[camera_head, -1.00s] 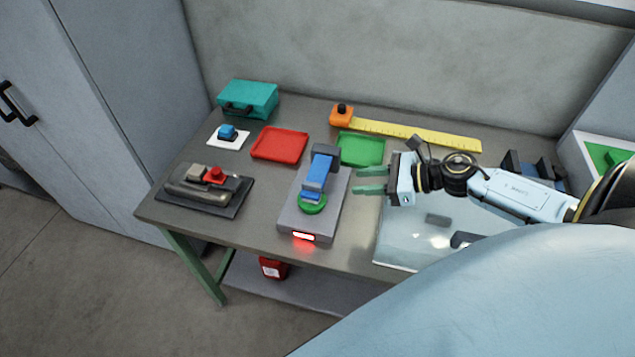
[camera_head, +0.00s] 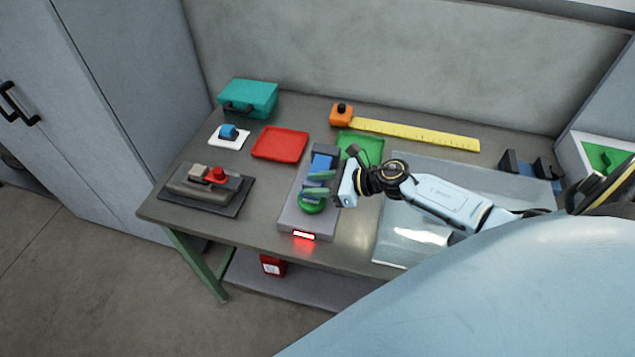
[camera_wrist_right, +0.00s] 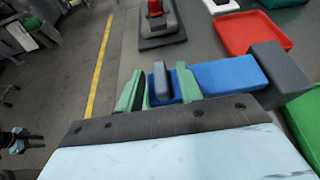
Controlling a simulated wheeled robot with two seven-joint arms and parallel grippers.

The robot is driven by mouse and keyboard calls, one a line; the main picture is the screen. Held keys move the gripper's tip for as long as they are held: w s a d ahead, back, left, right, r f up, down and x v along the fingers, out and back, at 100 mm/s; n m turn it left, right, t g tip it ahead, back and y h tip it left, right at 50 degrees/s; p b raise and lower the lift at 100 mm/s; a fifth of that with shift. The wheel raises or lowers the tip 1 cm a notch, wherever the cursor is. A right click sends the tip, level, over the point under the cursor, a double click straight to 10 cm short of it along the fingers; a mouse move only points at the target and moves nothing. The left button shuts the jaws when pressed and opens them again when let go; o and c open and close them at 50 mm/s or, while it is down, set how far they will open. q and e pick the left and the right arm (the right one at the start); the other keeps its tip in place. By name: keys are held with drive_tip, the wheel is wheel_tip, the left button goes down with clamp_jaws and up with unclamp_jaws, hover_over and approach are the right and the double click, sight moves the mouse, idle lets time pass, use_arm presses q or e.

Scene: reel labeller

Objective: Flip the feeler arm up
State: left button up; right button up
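The feeler arm is a blue bar (camera_head: 322,163) on a grey device (camera_head: 325,222), lying low over a green disc (camera_head: 312,205). The blue bar (camera_wrist_right: 222,75) also shows in the right wrist view, joined to a dark grey block (camera_wrist_right: 277,72). My right gripper (camera_head: 320,185) is at the bar's front end, above the disc. In the wrist view its green fingers (camera_wrist_right: 158,88) are apart, with a small grey upright piece (camera_wrist_right: 160,80) between them and gaps beside it. Whether they touch the bar is unclear. A small dark shape with greenish prongs at the wrist view's left edge may be my left gripper.
A red tray (camera_head: 280,144) and a black pad (camera_head: 232,208) carrying a grey unit with a red knob lie left of the device. A green tray (camera_head: 372,143) and yellow ruler (camera_head: 420,134) lie behind. A clear sheet (camera_head: 402,243) lies to the right.

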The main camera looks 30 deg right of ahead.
drive_tip(key=shift+c, duration=0.3)
clamp_jaws()
